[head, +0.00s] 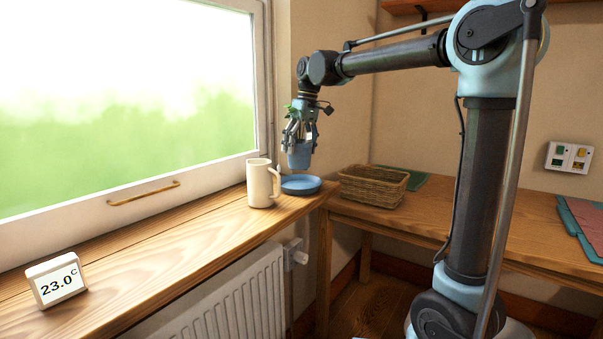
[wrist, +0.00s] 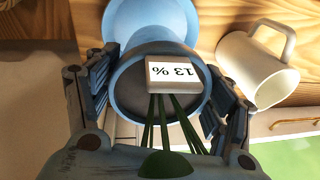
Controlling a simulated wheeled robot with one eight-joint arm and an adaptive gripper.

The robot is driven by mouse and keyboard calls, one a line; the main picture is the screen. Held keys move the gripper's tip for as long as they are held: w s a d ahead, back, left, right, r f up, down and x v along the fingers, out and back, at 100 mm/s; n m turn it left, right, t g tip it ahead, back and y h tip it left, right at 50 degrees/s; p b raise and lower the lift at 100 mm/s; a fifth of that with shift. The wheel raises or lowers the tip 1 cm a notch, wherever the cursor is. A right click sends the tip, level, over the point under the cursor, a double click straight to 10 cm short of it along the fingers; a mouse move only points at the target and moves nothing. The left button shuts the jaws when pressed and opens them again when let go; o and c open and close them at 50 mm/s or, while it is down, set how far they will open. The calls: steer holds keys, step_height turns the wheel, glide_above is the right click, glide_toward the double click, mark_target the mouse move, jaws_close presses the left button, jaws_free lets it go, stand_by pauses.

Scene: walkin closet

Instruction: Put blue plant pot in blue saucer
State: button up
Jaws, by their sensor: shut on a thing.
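The blue plant pot (head: 300,160) hangs upright in my gripper (head: 300,143), above the blue saucer (head: 301,188) on the wooden sill. A small gap shows between the pot's base and the saucer. In the wrist view my gripper (wrist: 160,95) is shut on the pot (wrist: 128,92), one finger on each side. Dark soil, green stems and a white tag reading 13 % show inside the pot. The saucer (wrist: 155,18) shows beyond the pot at the top of the wrist view, partly hidden by it. It looks empty in the head view.
A cream mug (head: 259,184) stands close beside the saucer, on its left, with its handle towards it. A wicker basket (head: 373,186) is on the desk to the right. A thermometer display (head: 56,280) stands at the near sill. The window is on the left.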

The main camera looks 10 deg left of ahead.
mark_target(300, 165)
steer(key=shift+f, duration=3.2)
steer(key=o, duration=1.5)
